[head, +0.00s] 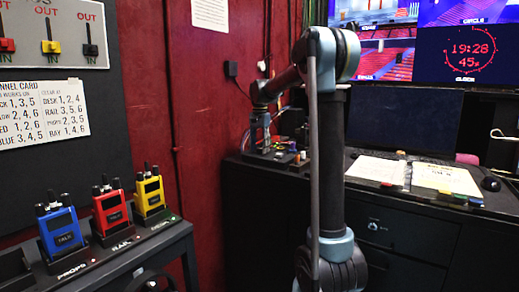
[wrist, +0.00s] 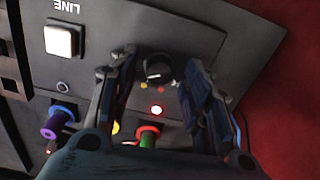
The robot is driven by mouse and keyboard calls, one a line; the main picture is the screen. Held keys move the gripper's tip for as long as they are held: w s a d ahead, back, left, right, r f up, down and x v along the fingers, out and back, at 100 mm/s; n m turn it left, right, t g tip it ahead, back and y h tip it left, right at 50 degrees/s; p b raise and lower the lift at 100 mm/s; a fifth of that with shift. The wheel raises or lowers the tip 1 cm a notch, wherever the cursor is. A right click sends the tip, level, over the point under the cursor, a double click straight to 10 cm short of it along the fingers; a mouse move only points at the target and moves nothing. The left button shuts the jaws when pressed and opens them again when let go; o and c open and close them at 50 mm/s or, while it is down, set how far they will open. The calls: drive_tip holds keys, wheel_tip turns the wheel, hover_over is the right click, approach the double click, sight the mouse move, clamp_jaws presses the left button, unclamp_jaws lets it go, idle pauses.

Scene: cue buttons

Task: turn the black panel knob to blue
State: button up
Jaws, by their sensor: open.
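The black panel knob (wrist: 155,72) sits on the grey panel (wrist: 105,50), between and slightly beyond my two fingers in the wrist view. It has a pale mark on it; which colour it points to I cannot tell. I cannot make out a blue dot. My gripper (wrist: 158,62) is open, with one finger on each side of the knob and no clear contact. In the head view my gripper (head: 260,128) points down over the panel; the knob cannot be made out there.
A white square button (wrist: 60,40) is on the panel at left. A purple-capped plug (wrist: 57,122) and a red-ringed green plug (wrist: 148,136) stand nearer. The red wall (head: 228,105) is close behind the arm. A monitor (head: 403,118) and papers (head: 376,168) are to the right.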

wheel_tip(320, 180, up, 12)
idle(0.6)
drive_tip(key=s+d+f+n, duration=0.1)
drive_tip(key=s+d+f, duration=0.25)
drive_tip(key=s, duration=0.45)
drive_tip(key=s+d+f+n+t, duration=0.1)
drive_tip(key=s+d+f, duration=0.25)
drive_tip(key=s, duration=0.35)
drive_tip(key=s+d+f+n, duration=0.2)
drive_tip(key=s+d+f, duration=0.15)
drive_tip(key=s, duration=0.45)
drive_tip(key=s+d+f+n+t, duration=0.1)
drive_tip(key=s+d+f, duration=0.3)
drive_tip(key=s+f, duration=1.5)
wheel_tip(320, 180, down, 3)
drive_tip(key=shift+f+n, duration=0.15)
drive_tip(key=shift+n, duration=0.75)
